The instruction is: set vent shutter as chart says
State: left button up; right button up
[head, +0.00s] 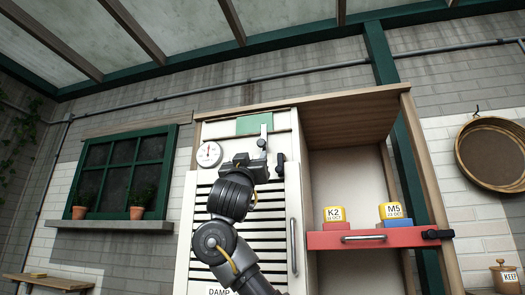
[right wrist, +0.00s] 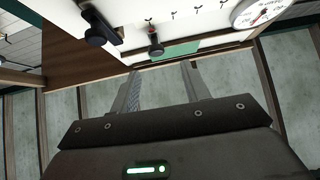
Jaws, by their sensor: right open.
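The vent cabinet has a white slatted door (head: 200,245) with dark louvres. In the right wrist view, a black knob with a red dot (right wrist: 155,45) sits on the white panel beside a row of small sprout-shaped marks (right wrist: 172,14). A larger black handle (right wrist: 95,28) is left of it; it also shows in the head view (head: 280,165). My right gripper (head: 252,152) is in front of the upper door, hiding part of it. Its fingers (right wrist: 160,72) are apart and empty, with the knob beyond them. A chart cannot be made out. My left gripper is out of view.
A round gauge (head: 209,154) and a green plate (head: 254,124) are on the upper cabinet. At right, a red drawer (head: 350,240) bears yellow blocks K2 (head: 334,214) and M5 (head: 391,211). A sieve (head: 492,153) hangs on the wall. A partly cut-off label (head: 220,292) reads DAMP.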

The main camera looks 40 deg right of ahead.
aim_at(261, 143)
jog(key=shift+m, duration=0.3)
jog(key=p+x, duration=0.2)
jog(key=x, duration=0.1)
jog(key=p+x, duration=0.3)
jog(key=s+p+x, duration=0.1)
jog(key=p+x, duration=0.2)
jog(key=x, duration=0.1)
jog(key=shift+r, duration=0.3)
jog(key=shift+w+d+r+p, duration=0.35)
jog(key=shift+d+p, duration=0.05)
jog(key=shift+p, duration=0.05)
grip_shut()
